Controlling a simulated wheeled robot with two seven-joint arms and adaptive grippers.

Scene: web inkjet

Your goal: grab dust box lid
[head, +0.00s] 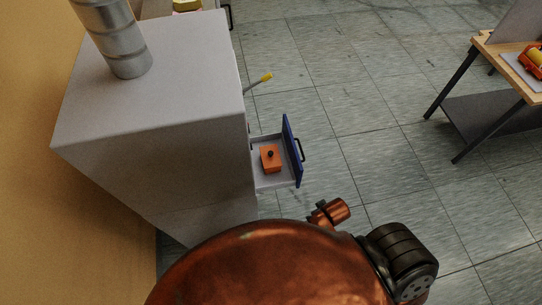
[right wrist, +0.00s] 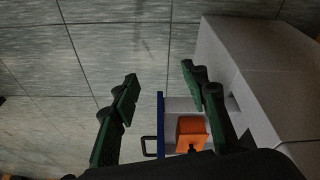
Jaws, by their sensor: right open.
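An orange lid-like block (head: 265,163) with a small black knob (head: 270,154) lies inside an open drawer (head: 275,182). The drawer has a white inside and a blue front (head: 290,145) with a black handle. In the right wrist view the orange block (right wrist: 190,126) and blue drawer front (right wrist: 161,120) show low in the picture, between and below the fingers. My right gripper (right wrist: 159,87) is open with nothing between its green and black fingers, apart from the block. My left gripper is in neither view.
The drawer sticks out of a tall grey cabinet (head: 160,130) with a metal pipe (head: 112,40) on top. A yellow-tipped lever (head: 262,79) juts from the cabinet above the drawer. A wooden-topped table (head: 510,70) stands at right. Tiled floor (head: 360,120) between is clear.

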